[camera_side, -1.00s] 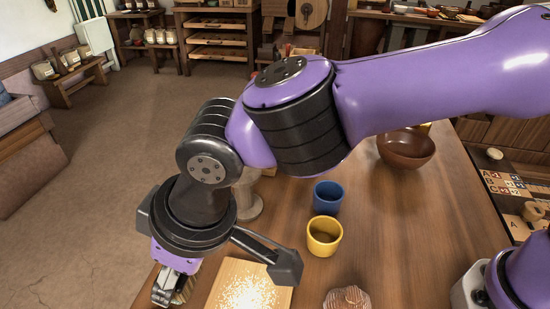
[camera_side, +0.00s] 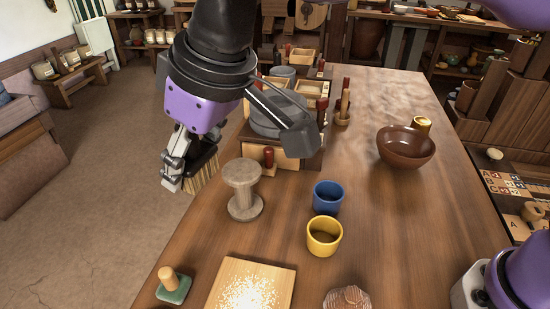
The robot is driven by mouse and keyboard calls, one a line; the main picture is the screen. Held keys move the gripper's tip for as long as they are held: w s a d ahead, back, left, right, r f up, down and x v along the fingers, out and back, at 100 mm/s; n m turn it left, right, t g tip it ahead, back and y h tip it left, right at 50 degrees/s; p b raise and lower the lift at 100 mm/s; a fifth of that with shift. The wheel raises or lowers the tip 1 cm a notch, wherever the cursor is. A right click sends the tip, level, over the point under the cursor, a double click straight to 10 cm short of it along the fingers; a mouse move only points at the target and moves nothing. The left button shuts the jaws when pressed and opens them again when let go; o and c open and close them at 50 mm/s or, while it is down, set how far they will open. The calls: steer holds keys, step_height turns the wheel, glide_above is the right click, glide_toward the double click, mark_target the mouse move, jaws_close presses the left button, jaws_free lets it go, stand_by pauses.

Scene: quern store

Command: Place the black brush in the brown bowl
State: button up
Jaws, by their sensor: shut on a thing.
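My gripper (camera_side: 186,163) is at the upper left, above the floor beyond the table's left edge. It is shut on the black brush (camera_side: 204,157), whose tan bristles point down. The fingers and the purple gripper body hide part of the brush. The brown bowl (camera_side: 408,161) stands on the right side of the table, well to the right of my gripper. Its visible inside looks empty.
Between brush and bowl stand a stone spool-shaped stand (camera_side: 243,192), a blue cup (camera_side: 328,196), a yellow cup (camera_side: 324,236) and the quern (camera_side: 270,125) with wooden trays. A gold cup (camera_side: 422,124) is behind the bowl. A floured board (camera_side: 272,268) and green-based stamp (camera_side: 173,288) lie in front.

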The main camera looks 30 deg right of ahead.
steer(key=w+d+m+h, duration=0.1)
steer(key=w+d+m, duration=0.4)
steer(key=d, duration=0.6)
steer(key=m+h, duration=0.5)
steer(key=m, duration=0.6)
glide_above(408, 136)
steer(key=s+a, duration=0.3)
steer(key=a, duration=0.2)
steer(key=shift+w+a+f, duration=0.1)
steer(key=shift+f, duration=3.95)
steer(key=shift+w+a+f, duration=0.1)
steer(key=shift+f, duration=3.9)
steer(key=o, duration=1.2)
